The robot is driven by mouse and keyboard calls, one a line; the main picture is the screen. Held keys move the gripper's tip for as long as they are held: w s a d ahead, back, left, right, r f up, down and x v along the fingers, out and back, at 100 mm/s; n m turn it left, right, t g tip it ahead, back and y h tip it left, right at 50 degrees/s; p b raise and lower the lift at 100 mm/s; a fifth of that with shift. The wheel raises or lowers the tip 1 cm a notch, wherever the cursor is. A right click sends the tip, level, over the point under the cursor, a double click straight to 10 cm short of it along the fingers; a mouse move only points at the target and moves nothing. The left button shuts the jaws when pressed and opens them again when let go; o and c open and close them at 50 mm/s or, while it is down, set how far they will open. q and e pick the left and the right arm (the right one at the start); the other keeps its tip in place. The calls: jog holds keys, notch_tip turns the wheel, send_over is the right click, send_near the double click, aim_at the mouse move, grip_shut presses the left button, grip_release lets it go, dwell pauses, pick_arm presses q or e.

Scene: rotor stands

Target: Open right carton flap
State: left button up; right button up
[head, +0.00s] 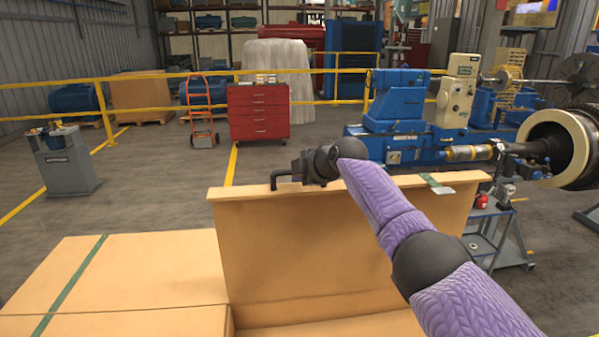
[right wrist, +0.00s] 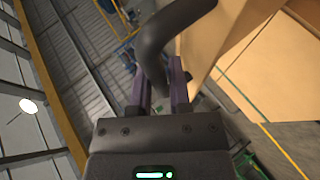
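The open carton's tan flap (head: 300,240) stands raised, nearly upright, in the head view. A scrap of green tape (head: 436,184) sits on its top edge at the right. A black bent handle (head: 283,179) is at the flap's top left edge. My right gripper (head: 304,170) is at this handle, its fingers hard to make out in the head view. In the right wrist view, the black curved handle (right wrist: 152,45) passes between the fingers of my right gripper (right wrist: 163,82), which look closed on it. The flap (right wrist: 225,35) shows beside them. My left gripper is not in view.
Behind stand a red tool cabinet (head: 258,112), an orange hand truck (head: 201,112) and a blue machine (head: 398,110). A small cart (head: 497,235) is right of the flap. The floor beyond is largely clear.

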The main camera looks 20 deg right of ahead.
jog(key=o, duration=0.4)
jog(key=shift+c, duration=0.2)
jog(key=shift+s, duration=0.1)
jog(key=b+v, duration=0.3)
jog(key=v, duration=0.6)
jog(key=shift+s+r, duration=0.2)
jog(key=shift+s, duration=0.05)
jog(key=shift+d, duration=0.1)
